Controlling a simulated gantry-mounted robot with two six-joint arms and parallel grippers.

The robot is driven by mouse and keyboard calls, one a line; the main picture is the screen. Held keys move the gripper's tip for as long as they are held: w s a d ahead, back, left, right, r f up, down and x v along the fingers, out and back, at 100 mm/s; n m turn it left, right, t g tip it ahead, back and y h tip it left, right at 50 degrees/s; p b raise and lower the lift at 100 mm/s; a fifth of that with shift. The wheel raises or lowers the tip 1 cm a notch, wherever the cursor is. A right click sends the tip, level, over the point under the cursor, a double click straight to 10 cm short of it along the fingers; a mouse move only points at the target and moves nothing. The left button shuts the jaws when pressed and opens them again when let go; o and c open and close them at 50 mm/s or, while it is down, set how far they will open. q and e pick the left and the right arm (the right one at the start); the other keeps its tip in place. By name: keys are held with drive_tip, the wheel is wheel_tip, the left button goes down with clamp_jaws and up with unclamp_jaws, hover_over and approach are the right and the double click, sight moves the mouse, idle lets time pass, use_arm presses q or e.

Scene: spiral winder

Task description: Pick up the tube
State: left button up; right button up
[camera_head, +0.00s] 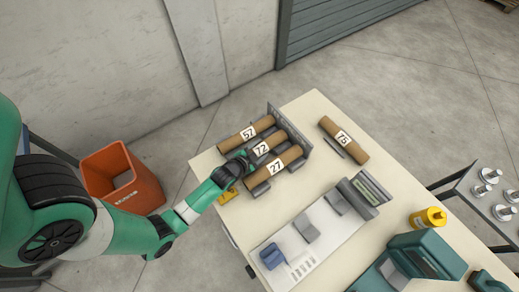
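Several brown cardboard tubes with white number labels lie on the cream table (318,108). Three lie side by side in a grey holder: tube 57 (234,141), tube 72 (277,139) and tube 27 (290,156). Tube 75 (330,126) lies apart to the right on small grey supports. My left gripper (243,160) reaches in from the left and is at the near left end of tube 72. Its fingers are small and dark here, so I cannot tell whether they grip the tube. My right gripper is not in view.
A long pale fixture with grey blocks (308,228) lies nearer on the table. A yellow can (428,218) and a teal machine (428,256) stand at the right. An orange bin (120,180) is on the floor at left. A side table holds metal parts (487,176).

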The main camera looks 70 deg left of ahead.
sight(265, 141)
use_arm(q)
drive_tip(key=c, duration=0.5)
drive_tip(key=shift+r, duration=0.5)
wheel_tip(265, 141, up, 3)
drive_tip(key=shift+f+p, duration=0.1)
drive_tip(key=shift+p, duration=0.8)
drive_tip(key=w+d+r, duration=0.1)
drive_tip(key=d+r, duration=0.1)
drive_tip(key=d, duration=0.1)
drive_tip(key=w+d+r, duration=0.1)
drive_tip(key=d+r, duration=0.2)
drive_tip(key=w+d+r, duration=0.1)
drive_tip(key=d+r, duration=0.1)
drive_tip(key=d, duration=0.1)
drive_tip(key=shift+w+d+r+p, duration=0.2)
drive_tip(key=shift+p, duration=0.2)
drive_tip(key=d+p, duration=0.1)
drive_tip(key=w+d+r+p, duration=0.1)
drive_tip(key=d+r+p, duration=0.1)
drive_tip(key=d, duration=0.1)
drive_tip(key=shift+w, duration=0.15)
